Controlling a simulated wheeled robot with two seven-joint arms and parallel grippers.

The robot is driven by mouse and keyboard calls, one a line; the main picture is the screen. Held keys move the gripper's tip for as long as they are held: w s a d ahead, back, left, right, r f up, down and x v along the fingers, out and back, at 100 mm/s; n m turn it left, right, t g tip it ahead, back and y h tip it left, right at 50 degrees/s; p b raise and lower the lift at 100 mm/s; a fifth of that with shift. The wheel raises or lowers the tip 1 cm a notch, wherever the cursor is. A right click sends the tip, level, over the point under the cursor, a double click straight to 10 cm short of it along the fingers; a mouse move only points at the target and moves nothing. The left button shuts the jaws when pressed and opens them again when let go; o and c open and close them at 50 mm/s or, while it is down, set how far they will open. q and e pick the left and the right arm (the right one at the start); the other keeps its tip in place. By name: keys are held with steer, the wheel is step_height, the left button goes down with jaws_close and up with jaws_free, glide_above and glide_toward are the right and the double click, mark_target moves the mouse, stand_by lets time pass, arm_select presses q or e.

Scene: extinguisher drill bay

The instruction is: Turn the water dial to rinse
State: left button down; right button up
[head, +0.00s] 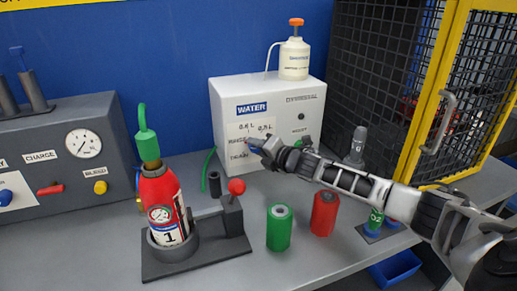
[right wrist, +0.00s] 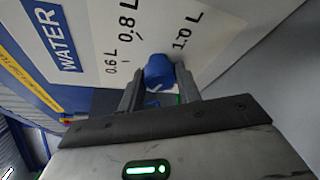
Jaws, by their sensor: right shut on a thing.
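The water dial is a blue knob (right wrist: 159,70) on the front of the white WATER box (head: 226,98). My right gripper (head: 262,149) reaches in from the right to this front face. In the right wrist view its two fingers stand on either side of the blue knob, shut on it. Marks for 0.6 L, 0.8 L and 1.0 L show above the knob there. A white line on the knob shows near its lower edge; its exact setting is hard to read. The lower labels are blurred or partly covered. My left gripper is not in view.
A red extinguisher (head: 165,195) stands in a dark holder at the left. A green cylinder (head: 279,228) and a red cylinder (head: 324,213) stand on the bench under my right arm. A white bottle (head: 294,60) stands on the box. A yellow-framed mesh cage (head: 440,90) is at right.

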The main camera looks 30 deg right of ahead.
steer(key=o, duration=1)
steer(key=shift+c, duration=0.2)
steer(key=b+v, duration=0.1)
steer(key=v, duration=0.6)
steer(key=shift+s, duration=0.3)
steer(key=shift+r, duration=0.15)
